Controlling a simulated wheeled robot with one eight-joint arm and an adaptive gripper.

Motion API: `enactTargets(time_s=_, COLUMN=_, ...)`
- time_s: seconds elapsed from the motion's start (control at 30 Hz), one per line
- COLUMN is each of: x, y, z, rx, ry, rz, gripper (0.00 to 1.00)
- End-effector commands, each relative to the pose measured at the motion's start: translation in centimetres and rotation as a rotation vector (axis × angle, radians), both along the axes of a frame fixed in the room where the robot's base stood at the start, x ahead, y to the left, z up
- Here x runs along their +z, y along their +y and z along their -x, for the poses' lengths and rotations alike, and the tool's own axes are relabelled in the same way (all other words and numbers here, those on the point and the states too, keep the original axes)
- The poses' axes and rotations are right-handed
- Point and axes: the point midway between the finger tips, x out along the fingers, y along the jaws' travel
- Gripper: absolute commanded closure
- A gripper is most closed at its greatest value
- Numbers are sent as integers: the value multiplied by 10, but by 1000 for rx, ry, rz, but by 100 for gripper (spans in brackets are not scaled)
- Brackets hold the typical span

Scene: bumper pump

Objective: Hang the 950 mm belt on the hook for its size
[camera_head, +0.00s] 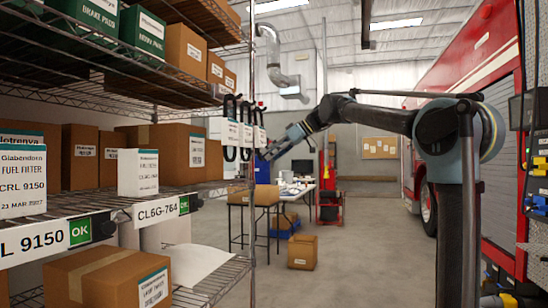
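Several black belts (230,105) with white tags hang in a row at the end of the wire shelving. The tags are too small to read, so I cannot tell which belt is 950 mm. The hooks and their size labels cannot be made out. My arm reaches from the right, and my gripper (267,153) is just right of the rightmost belt, pointing down and left. Its fingers are small and partly merge with the background. I cannot tell whether it holds or touches a belt.
The wire shelving (213,283) on the left holds cartons, including a white filter box (138,172). Behind stand a table (254,197) and a carton on the floor (302,251). A red fire truck (479,50) is on the right. The middle floor is clear.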

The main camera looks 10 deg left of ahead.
Motion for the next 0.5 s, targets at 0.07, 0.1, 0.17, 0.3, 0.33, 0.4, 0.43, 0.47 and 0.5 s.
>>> enactTargets(time_s=0.07, x=0, y=0, z=0, rx=0, ry=0, rz=0, gripper=27)
enactTargets(time_s=0.1, x=0, y=0, z=0, rx=0, ry=0, rz=0, gripper=27)
enactTargets(time_s=0.17, x=0, y=0, z=0, rx=0, ry=0, rz=0, gripper=27)
enactTargets(time_s=0.3, x=0, y=0, z=0, rx=0, ry=0, rz=0, gripper=27)
enactTargets(time_s=0.33, x=0, y=-1, z=0, rx=0, ry=0, rz=0, gripper=27)
enactTargets(time_s=0.4, x=2, y=-4, z=0, rx=-1, ry=0, rz=0, gripper=27)
enactTargets(time_s=0.43, x=4, y=-6, z=0, rx=-1, ry=0, rz=0, gripper=27)
enactTargets(time_s=0.47, x=5, y=-9, z=0, rx=-2, ry=1, rz=1, gripper=27)
enactTargets(time_s=0.5, x=8, y=-13, z=0, rx=-2, ry=1, rz=1, gripper=27)
